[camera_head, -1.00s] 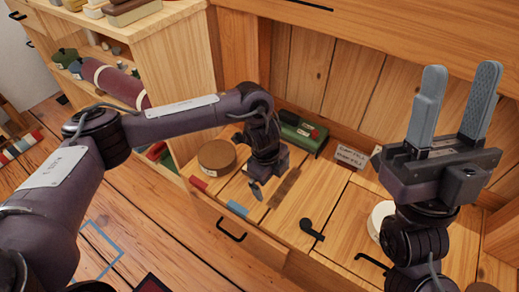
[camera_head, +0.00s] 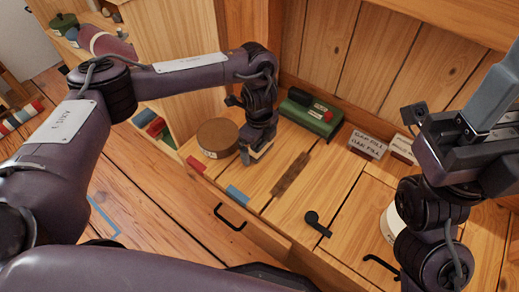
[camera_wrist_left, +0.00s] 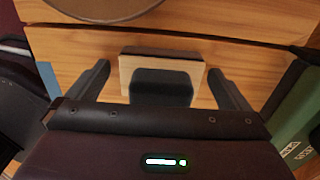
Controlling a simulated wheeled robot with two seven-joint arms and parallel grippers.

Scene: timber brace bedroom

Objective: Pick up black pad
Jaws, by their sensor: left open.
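The black pad (camera_wrist_left: 160,84) shows in the left wrist view as a dark rounded piece against a pale wooden block with a dark strip along its far edge. My left gripper (camera_wrist_left: 167,88) is open, one finger on each side of the pad with gaps between; I see no grip on it. In the head view the left gripper (camera_head: 256,152) points down at the wooden top, by the round brown box, and a pale edge of the block (camera_head: 264,150) shows under it. My right gripper (camera_head: 492,95) is raised at the right edge, partly cut off.
The round brown box (camera_head: 218,138) stands left of my left gripper, and a green case (camera_head: 310,116) behind it to the right. Labelled boxes (camera_head: 368,144) stand further right. A black latch (camera_head: 317,224) and a white round container (camera_head: 391,224) are nearer. Bare wood lies between.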

